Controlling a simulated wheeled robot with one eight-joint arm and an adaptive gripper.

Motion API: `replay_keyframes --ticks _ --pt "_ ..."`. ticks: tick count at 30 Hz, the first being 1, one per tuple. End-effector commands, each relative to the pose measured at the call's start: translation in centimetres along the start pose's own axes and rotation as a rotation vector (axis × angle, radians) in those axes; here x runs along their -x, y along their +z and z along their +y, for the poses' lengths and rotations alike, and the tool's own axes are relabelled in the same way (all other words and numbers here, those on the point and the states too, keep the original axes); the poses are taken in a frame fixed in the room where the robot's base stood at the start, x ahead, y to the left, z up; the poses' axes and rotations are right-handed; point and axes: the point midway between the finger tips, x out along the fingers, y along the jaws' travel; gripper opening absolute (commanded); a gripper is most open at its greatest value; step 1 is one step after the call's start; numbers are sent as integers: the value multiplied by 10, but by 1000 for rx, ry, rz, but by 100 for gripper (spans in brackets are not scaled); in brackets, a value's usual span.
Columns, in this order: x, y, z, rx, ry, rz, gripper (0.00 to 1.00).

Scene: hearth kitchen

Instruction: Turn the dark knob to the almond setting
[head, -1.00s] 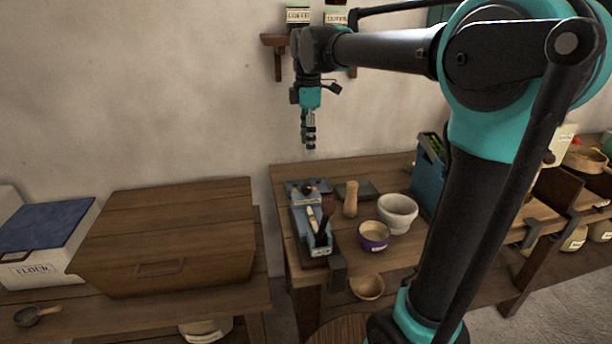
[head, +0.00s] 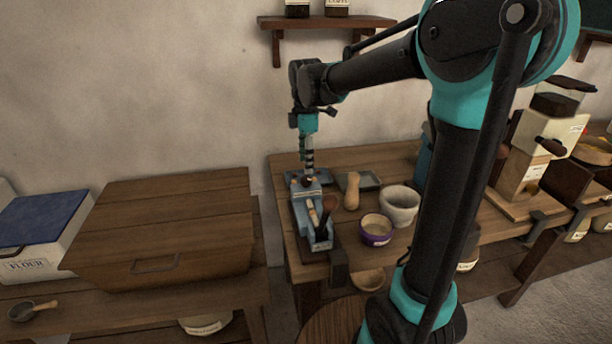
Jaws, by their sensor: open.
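A blue bench device (head: 303,214) stands at the left end of the wooden table. The small dark knob (head: 309,182) is on its far end, partly covered by my gripper. My gripper (head: 308,172) points straight down with its tips at the knob. It is open. From this view I cannot tell whether the fingers are around the knob or just above it, or whether they touch it. The setting marks, including the almond one, are too small to read.
Right of the device are a wooden pestle-like piece (head: 352,191), a grey tray (head: 370,181), a pale mortar (head: 400,206) and a purple bowl (head: 376,238). A wooden chest (head: 165,235) stands left. A shelf (head: 325,22) hangs on the wall above.

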Motion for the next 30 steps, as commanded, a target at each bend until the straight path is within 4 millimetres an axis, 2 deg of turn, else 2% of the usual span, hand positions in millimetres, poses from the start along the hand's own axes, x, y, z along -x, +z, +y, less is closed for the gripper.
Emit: replay_keyframes --ticks 3,9,15,22,23,30 --pt "-22 0 1 0 0 0 53" --pt "-48 0 0 0 0 0 53" --pt "-57 0 0 0 0 0 53" --pt "-58 0 0 0 0 0 53" --pt "-58 0 0 0 0 0 52" --pt "-58 0 0 0 0 0 22"
